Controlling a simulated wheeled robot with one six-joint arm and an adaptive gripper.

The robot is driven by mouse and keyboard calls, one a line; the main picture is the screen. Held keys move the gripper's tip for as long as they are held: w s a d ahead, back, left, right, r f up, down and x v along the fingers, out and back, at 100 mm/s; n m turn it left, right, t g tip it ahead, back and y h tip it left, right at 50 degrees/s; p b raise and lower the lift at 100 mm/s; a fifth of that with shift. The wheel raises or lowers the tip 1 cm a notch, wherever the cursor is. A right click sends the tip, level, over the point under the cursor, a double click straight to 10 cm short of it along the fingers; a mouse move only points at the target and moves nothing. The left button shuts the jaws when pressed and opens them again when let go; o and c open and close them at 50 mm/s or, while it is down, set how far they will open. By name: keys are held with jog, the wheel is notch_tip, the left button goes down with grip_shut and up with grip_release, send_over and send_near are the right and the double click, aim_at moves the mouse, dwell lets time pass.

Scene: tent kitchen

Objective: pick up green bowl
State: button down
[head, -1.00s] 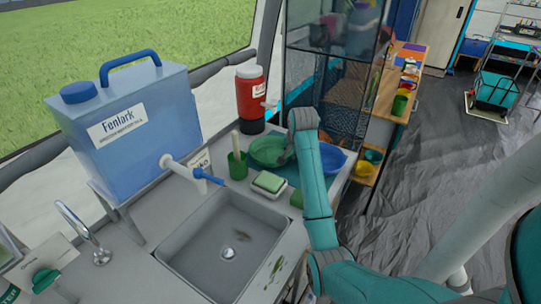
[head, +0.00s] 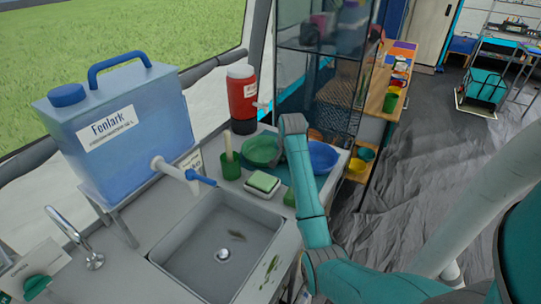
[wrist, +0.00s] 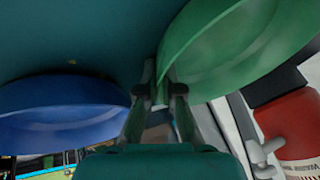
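The green bowl (head: 259,150) stands on the counter beyond the sink. In the wrist view the green bowl (wrist: 235,50) fills the upper right, with its near rim between my fingers. My gripper (wrist: 160,82) has its two fingers drawn close together, one on each side of that rim, and looks shut on it. In the head view my gripper (head: 285,151) is at the right edge of the bowl, partly hidden by my own wrist. The bowl shows no clear lift off the counter.
A blue bowl (head: 323,158) sits just right of my gripper. A green cup (head: 230,167) and a sponge (head: 262,183) are close by at the front. A red jug (head: 242,100) stands behind left. The sink (head: 220,245) is in front. A mesh-sided shelf (head: 322,95) rises behind.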

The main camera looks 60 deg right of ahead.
notch_tip(320, 180, up, 10)
dwell(0.5)
